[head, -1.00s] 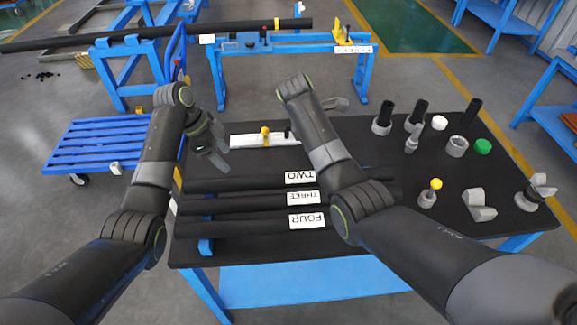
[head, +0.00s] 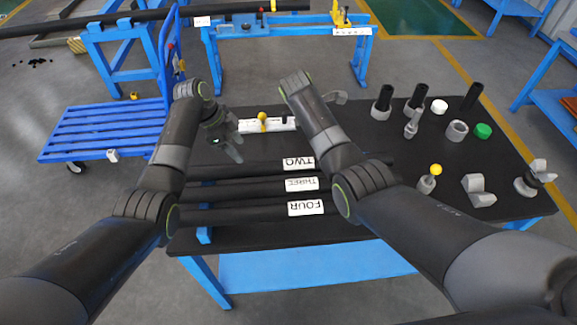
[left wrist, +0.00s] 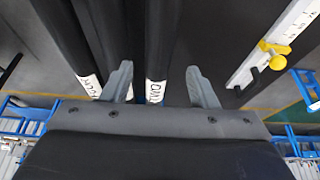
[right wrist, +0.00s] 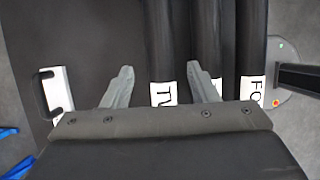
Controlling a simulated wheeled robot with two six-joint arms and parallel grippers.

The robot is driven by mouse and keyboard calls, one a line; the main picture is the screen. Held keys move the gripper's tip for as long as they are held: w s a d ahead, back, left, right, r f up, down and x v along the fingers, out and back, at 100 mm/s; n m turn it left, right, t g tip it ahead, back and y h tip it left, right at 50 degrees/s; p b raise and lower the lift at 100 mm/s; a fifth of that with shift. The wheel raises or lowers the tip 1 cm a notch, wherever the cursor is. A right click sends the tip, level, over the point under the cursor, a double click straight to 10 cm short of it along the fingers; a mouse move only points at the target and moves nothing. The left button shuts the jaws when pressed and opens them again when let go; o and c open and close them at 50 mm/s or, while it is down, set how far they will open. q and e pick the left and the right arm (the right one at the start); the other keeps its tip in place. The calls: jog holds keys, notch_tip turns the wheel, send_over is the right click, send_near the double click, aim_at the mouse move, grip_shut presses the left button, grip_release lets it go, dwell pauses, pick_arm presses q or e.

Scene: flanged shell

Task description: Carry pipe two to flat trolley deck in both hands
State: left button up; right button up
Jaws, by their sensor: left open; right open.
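Pipe two (head: 240,170) is a long black pipe with a white TWO label, lying on the black table as the farthest of the labelled pipes. My left gripper (head: 238,149) is open above the left part of the pipes. In the left wrist view, pipe two (left wrist: 161,40) runs between the spread fingers (left wrist: 160,88). My right gripper is hidden behind its arm in the head view. In the right wrist view its open fingers (right wrist: 160,88) lie to either side of pipe two (right wrist: 159,40). The flat trolley deck (head: 105,130), blue and slatted, stands empty at the left.
Pipes three (head: 240,190) and four (head: 240,212) lie close beside pipe two on the near side. A white bar with a yellow knob (head: 262,122) lies beyond. Several grey fittings (head: 457,131) stand on the table's right. Floor shows between table and trolley.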

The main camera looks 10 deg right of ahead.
aim_at(253, 164)
pick_arm(q)
jog(key=shift+x, duration=5.15)
pick_arm(e)
jog(key=shift+x, duration=5.2)
pick_arm(q)
jog(key=shift+c, duration=0.3)
pick_arm(e)
jog(key=shift+c, duration=0.3)
pick_arm(q)
grip_shut()
pick_arm(e)
grip_shut()
pick_arm(q)
jog(key=shift+r, duration=0.1)
pick_arm(e)
jog(key=shift+r, duration=0.1)
